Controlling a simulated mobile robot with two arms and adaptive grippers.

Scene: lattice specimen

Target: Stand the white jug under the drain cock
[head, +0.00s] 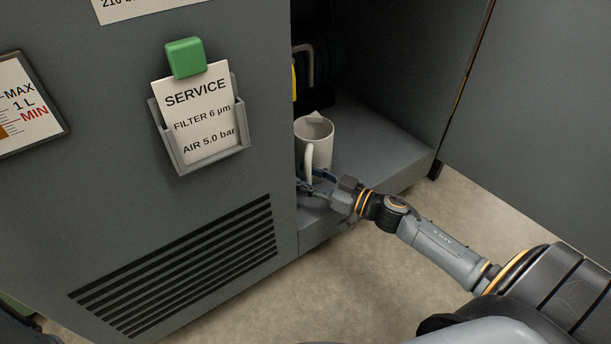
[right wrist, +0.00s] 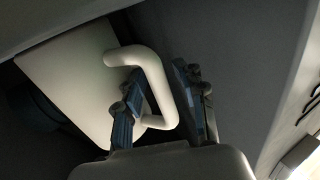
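The white jug (head: 317,138) stands upright on the grey cabinet floor, just inside the opening, its handle facing my right arm. My right gripper (head: 312,182) is at this handle. My left gripper is out of view.
The cabinet's front panel (head: 180,225) stands left of the opening, with a vent grille (head: 190,265) and a service card (head: 200,115) in a holder. The cabinet floor (head: 380,160) is bare right of the jug. A grey panel (head: 540,110) stands at the right.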

